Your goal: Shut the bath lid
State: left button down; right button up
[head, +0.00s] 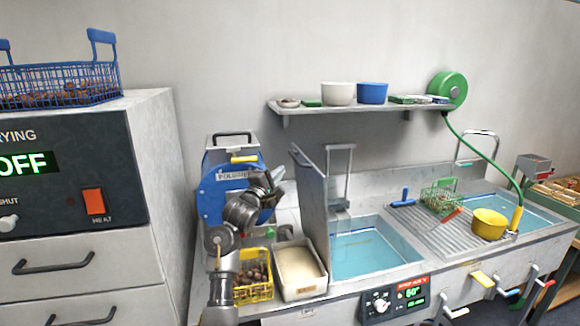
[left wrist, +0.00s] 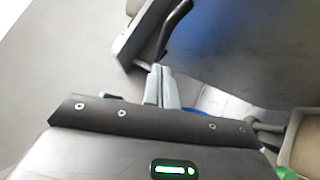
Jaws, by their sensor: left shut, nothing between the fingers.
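The bath lid (head: 312,195) is a grey panel standing upright, open, along the left edge of the bath (head: 375,250). The bath holds blue water and its top is uncovered. My left gripper (head: 275,178) is to the left of the lid, in front of the blue polisher. Its fingers are shut and empty; they also show in the left wrist view (left wrist: 160,88). A large grey surface lies beyond the fingers there, and I cannot tell whether they touch it. My right gripper is not in view.
The blue polisher (head: 215,195) stands close behind my left arm. A yellow basket of chestnuts (head: 256,292) and a pale tray (head: 300,275) sit left of the bath. A wire frame (head: 340,165) rises behind the bath. A drainboard (head: 440,238) with a yellow pot (head: 489,223) lies to the right.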

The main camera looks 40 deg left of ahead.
pick_arm(q)
jog(key=shift+w+d+r+p, duration=0.3)
jog(key=shift+w+d, duration=0.25)
jog(key=shift+w, duration=0.15)
jog(key=shift+w+d+r+p, duration=0.3)
jog(key=shift+w+d, duration=0.25)
jog(key=shift+w, duration=0.1)
